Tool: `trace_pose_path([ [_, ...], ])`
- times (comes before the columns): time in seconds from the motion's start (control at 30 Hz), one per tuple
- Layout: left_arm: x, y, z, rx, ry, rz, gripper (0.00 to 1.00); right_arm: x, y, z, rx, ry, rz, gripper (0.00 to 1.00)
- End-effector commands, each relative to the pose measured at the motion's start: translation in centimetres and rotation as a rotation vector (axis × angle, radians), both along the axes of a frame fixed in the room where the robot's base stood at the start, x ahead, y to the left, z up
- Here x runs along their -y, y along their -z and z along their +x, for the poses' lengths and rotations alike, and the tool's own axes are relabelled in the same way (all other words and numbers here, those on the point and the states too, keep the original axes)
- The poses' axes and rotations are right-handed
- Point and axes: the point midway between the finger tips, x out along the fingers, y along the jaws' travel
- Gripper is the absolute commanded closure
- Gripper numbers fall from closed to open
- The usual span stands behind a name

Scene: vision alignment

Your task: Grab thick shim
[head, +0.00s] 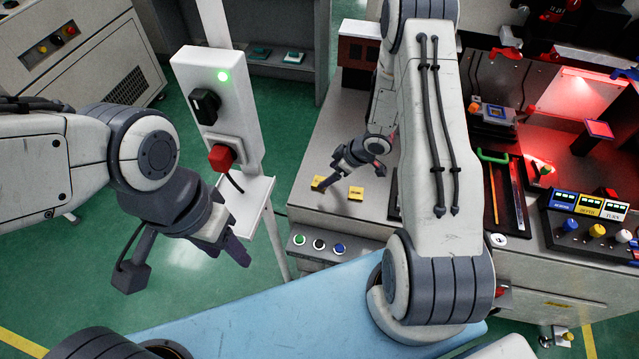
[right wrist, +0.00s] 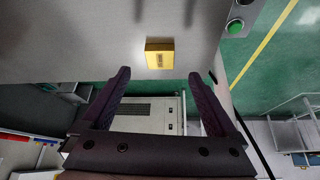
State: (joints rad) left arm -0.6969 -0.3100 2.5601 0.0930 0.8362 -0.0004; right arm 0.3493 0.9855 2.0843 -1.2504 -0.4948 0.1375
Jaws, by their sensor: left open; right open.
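Two small yellow blocks lie on the grey machine table in the head view: a left block (head: 317,183) and a right block (head: 356,193). I cannot tell which is the thick shim. My right gripper (head: 326,186) is open and empty, with its fingertips close to the left block. In the right wrist view one yellow block (right wrist: 159,54) with a dark label lies ahead of the gap between the open fingers (right wrist: 161,82), apart from both. My left gripper (head: 238,252) is open and empty, pointing down over the green floor, away from the table.
A white control post (head: 212,95) with a red button (head: 221,157) stands left of the table. A button panel (head: 319,245) is at the table's front. Tools, including a green-handled one (head: 492,157), and a labelled control box (head: 590,215) are at the right.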

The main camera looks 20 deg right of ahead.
Motion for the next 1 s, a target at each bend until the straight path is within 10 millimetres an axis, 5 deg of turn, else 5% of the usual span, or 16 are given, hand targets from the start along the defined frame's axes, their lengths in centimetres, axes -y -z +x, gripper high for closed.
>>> trace_pose_path([
  [0.3, 0.0, -0.1, 0.0, 0.0, 0.0, 0.0, 0.5, -1.2, 4.0, 1.2, -0.001, -0.002, 0.001, 0.06],
  [0.6, 0.0, -0.1, 0.0, 0.0, 0.0, 0.0, 0.5, -1.3, 4.4, 1.4, 0.0, 0.001, 0.0, 0.06],
  [0.83, 0.0, -0.1, 0.0, 0.0, 0.0, 0.0, 0.5, -1.3, 4.4, 1.4, 0.0, 0.001, -0.001, 0.94],
  [1.0, 0.0, -0.1, 0.0, 0.0, 0.0, 0.0, 0.5, -1.3, 4.4, 1.4, 0.0, 0.001, 0.0, 1.0],
])
